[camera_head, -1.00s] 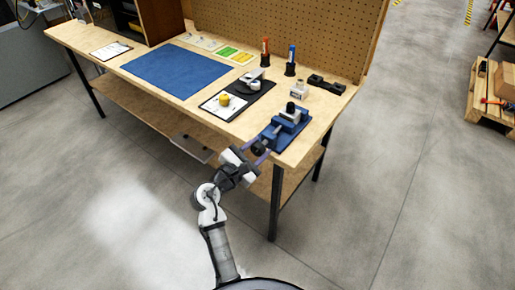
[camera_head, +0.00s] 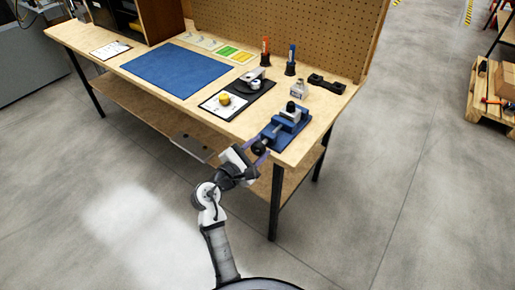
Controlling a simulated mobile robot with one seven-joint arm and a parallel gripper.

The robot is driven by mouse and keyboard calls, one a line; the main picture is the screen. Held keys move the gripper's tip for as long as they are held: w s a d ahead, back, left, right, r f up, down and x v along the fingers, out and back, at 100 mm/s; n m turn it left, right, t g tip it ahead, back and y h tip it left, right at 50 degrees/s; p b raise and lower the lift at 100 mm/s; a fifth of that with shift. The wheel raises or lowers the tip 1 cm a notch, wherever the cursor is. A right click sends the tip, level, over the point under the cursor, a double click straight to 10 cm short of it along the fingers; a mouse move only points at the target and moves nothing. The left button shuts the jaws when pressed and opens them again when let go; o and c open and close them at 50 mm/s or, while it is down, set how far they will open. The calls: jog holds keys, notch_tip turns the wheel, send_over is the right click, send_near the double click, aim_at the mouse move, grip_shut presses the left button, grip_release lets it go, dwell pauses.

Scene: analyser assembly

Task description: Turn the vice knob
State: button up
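The blue vice (camera_head: 291,121) sits on the front right corner of the workbench. Its dark round knob (camera_head: 259,147) faces my arm at the bench's front edge. My gripper (camera_head: 260,153) is at the knob, with its purplish fingers reaching up to it from the front. The fingers seem to lie on either side of the knob, but the view is too small to tell whether they touch it or how far apart they are.
The wooden workbench (camera_head: 178,105) carries a blue mat (camera_head: 176,71), a black tray with a yellow-topped part (camera_head: 224,99), and orange (camera_head: 265,52) and blue (camera_head: 291,60) tools in holders. A pegboard stands behind. The floor in front is clear.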

jog(key=o, duration=0.4)
jog(key=b+v, duration=0.1)
jog(key=v, duration=1.3)
jog(key=shift+f+b, duration=0.1)
jog(key=shift+b, duration=0.3)
